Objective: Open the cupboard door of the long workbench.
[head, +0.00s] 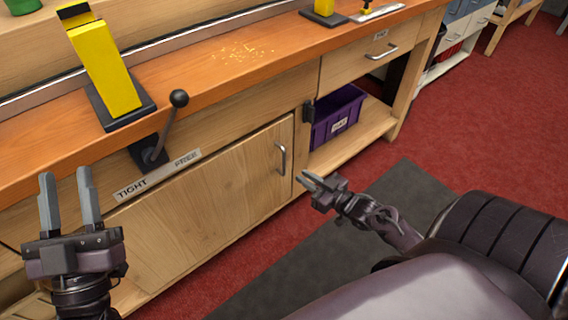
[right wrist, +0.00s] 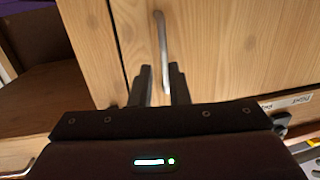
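The cupboard door (head: 215,200) of the long workbench (head: 225,65) is pale wood and looks shut. Its upright metal bar handle (head: 282,160) is near the door's right edge. My right gripper (head: 302,178) is open and empty, just right of the handle in the head view. In the right wrist view, the handle (right wrist: 162,50) lines up with the gap between the right gripper's fingers (right wrist: 160,72); I see no grip on it. My left gripper (head: 66,177) is open and empty at the left, in front of the bench.
A black ball-topped lever (head: 179,98) stands above a TIGHT/FREE label (head: 158,174) over the door. A yellow tool (head: 105,65) stands on the bench. A purple bin (head: 338,117) sits in the open bay right of the door. A grey mat (head: 400,185) covers floor in front.

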